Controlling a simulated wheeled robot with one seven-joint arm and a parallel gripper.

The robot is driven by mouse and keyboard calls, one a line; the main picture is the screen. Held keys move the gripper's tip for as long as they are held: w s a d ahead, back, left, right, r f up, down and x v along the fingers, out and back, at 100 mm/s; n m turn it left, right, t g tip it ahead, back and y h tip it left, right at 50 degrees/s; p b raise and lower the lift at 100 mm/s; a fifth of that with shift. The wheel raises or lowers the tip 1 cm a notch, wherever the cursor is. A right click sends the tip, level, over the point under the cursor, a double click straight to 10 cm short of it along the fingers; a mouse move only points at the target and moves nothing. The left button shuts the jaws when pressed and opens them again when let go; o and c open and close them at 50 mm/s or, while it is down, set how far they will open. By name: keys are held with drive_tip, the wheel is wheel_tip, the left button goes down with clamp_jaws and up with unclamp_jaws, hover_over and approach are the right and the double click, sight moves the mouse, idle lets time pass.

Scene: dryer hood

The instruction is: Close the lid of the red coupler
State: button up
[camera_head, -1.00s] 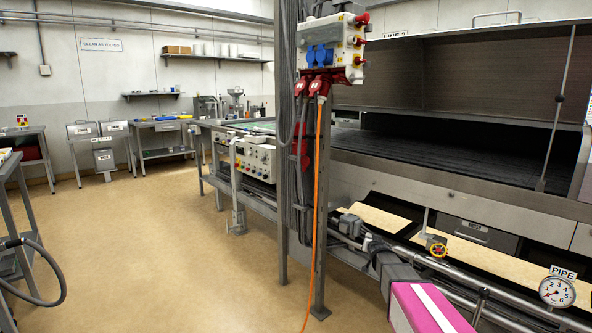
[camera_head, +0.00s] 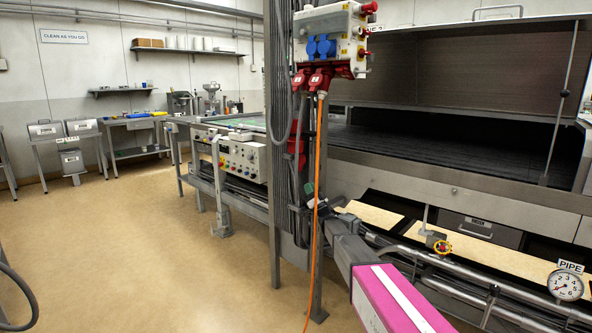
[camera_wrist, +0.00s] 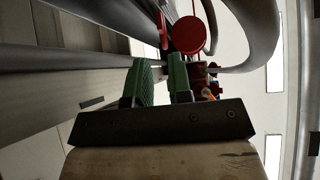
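A red coupler (camera_head: 297,146) is fixed on the grey post among the cables, below the socket box. Two red plugs (camera_head: 318,80) also hang under that box. In the wrist view a round red disc (camera_wrist: 190,35), which looks like a coupler lid, stands out beyond my fingertips, with more red parts (camera_wrist: 204,75) beside and below it. My gripper (camera_wrist: 163,70) has two green fingers with a gap between them; it is open, and I see nothing held. In the head view my gripper (camera_head: 310,193) is small and partly hidden at the post, below the red coupler.
An orange cable (camera_head: 318,170) hangs in front of the post. The socket box (camera_head: 335,45) sits above. Grey pipes and cables crowd the wrist view. Floor at left is clear.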

sight(300, 169)
drive_tip(key=x, duration=1.1)
drive_tip(key=shift+c, duration=0.3)
drive_tip(key=shift+s, duration=0.1)
clamp_jaws()
